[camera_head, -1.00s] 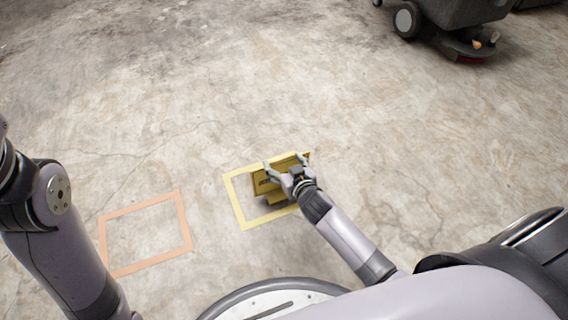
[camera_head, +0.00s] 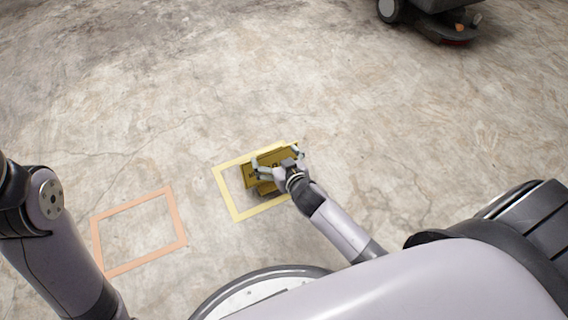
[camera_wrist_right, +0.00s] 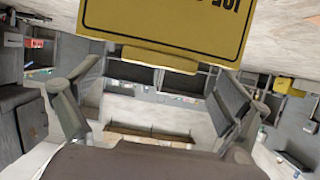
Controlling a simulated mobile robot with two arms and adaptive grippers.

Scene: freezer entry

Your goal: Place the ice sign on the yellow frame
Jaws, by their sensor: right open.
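The yellow ice sign (camera_head: 266,173) is at the yellow frame (camera_head: 225,195) on the floor, over its right and far part in the head view. I cannot tell exactly how it rests. My right gripper (camera_head: 278,157) is open at the sign, its fingers spread to either side and partly covering it. In the right wrist view the sign (camera_wrist_right: 165,28) shows upside down with black lettering, beyond the open right gripper (camera_wrist_right: 160,85), with a gap between the fingers. My left arm shows at the left, but its gripper is out of view.
An orange frame (camera_head: 138,232) lies empty on the concrete floor (camera_head: 150,90) to the left. A dark floor-cleaning machine (camera_head: 440,18) stands at the far right. The floor around the frames is clear.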

